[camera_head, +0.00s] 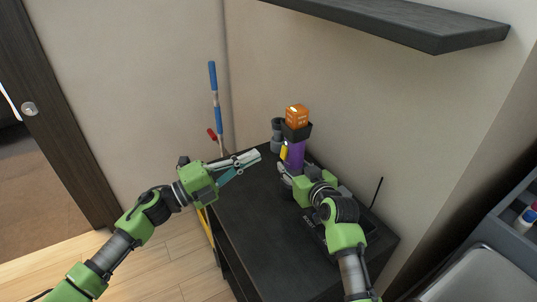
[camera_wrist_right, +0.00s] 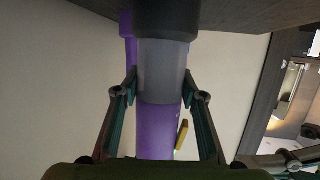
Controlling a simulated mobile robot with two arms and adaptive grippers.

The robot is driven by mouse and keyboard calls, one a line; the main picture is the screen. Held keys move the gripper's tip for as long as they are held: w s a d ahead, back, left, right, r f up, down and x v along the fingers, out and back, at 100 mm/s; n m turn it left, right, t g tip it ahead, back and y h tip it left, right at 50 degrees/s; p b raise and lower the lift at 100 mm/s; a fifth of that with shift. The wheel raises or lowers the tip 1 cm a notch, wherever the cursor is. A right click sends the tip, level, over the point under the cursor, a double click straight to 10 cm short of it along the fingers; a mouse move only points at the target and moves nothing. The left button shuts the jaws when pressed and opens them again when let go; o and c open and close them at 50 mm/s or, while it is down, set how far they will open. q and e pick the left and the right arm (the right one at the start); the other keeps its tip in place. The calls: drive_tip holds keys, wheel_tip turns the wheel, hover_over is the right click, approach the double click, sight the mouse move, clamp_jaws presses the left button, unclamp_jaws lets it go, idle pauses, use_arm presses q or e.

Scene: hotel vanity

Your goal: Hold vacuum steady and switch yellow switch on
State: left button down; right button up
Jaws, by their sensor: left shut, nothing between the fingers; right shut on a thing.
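The vacuum (camera_head: 296,156) is purple with dark grey parts and stands on the black table near the wall. Its yellow switch (camera_head: 284,152) sits on its left side and also shows in the right wrist view (camera_wrist_right: 182,134). My right gripper (camera_head: 286,173) is shut on the vacuum's body, with one finger on each side of the grey and purple section (camera_wrist_right: 160,118) in the wrist view. My left gripper (camera_head: 257,156) is shut and empty, its fingertips pointing at the vacuum, a short gap left of the yellow switch.
An orange box (camera_head: 297,115) shows at the vacuum's top, and a grey cylindrical object (camera_head: 277,135) is beside it. A black device with an antenna (camera_head: 376,193) is at the right of the black table (camera_head: 250,215). A dark shelf (camera_head: 400,20) hangs above.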

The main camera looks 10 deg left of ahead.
drive_tip(key=shift+f, duration=0.1)
use_arm(q)
drive_tip(key=s+a+r, duration=0.1)
drive_tip(key=s+a, duration=0.2)
drive_tip(key=a, duration=0.1)
drive_tip(key=shift+s+a, duration=0.3)
drive_tip(key=shift+a, duration=0.1)
use_arm(e)
drive_tip(key=o, duration=1.6)
drive_tip(key=shift+c, duration=0.2)
